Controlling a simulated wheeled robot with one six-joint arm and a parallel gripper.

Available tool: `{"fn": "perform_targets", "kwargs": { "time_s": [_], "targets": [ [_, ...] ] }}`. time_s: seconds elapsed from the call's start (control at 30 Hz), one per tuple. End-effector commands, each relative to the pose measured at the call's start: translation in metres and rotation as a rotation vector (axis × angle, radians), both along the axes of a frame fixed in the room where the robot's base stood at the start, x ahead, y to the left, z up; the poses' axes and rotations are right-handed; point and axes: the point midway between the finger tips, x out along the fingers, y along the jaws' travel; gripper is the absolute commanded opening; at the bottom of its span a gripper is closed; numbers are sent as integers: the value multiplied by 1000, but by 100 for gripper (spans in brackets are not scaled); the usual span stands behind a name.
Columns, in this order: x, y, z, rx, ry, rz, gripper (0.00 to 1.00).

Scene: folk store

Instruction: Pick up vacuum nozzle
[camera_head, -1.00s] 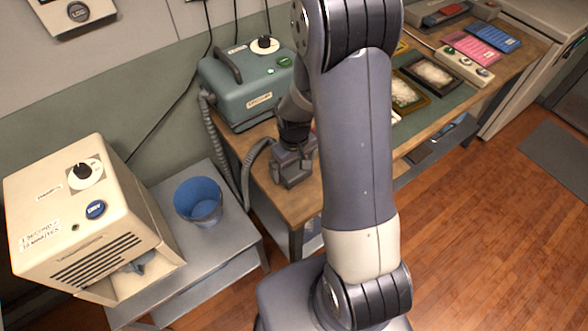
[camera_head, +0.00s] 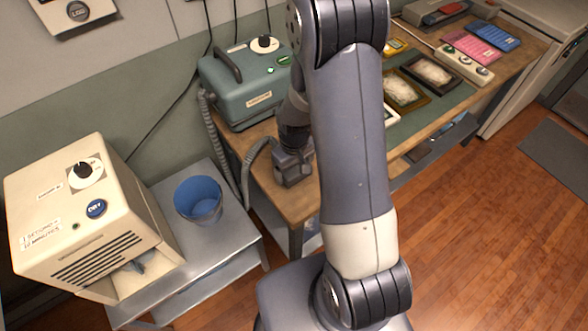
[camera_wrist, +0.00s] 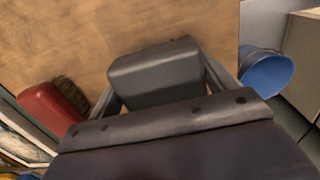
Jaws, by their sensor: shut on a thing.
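The vacuum nozzle (camera_wrist: 155,75) is a dark grey block between my gripper's fingers in the wrist view, over the wooden tabletop. My gripper (camera_wrist: 160,92) is shut on it, with one finger at each side. In the head view my gripper (camera_head: 292,165) is at the table's left end, and the grey ribbed hose (camera_head: 252,150) runs up to it from the left. The teal vacuum unit (camera_head: 245,85) stands behind it. The nozzle is hard to tell from my gripper in the head view, and I cannot tell whether it touches the table.
A red-handled brush (camera_wrist: 52,108) lies beside my gripper. A blue bin (camera_head: 198,199) and a beige dryer (camera_head: 85,215) stand on the grey side table (camera_head: 235,227) at left. Framed pictures (camera_head: 405,90) and a switch strip (camera_head: 463,65) lie farther right on the wooden table.

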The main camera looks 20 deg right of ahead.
Motion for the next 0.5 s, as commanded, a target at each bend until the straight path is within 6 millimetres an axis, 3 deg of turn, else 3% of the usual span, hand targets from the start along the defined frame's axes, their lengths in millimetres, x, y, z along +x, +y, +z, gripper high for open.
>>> {"fn": "perform_targets", "kwargs": {
  "time_s": [0.33,0.5],
  "targets": [
    [1,0,3,0,-2,0,54],
    [2,0,21,0,-6,0,54]
  ]
}}
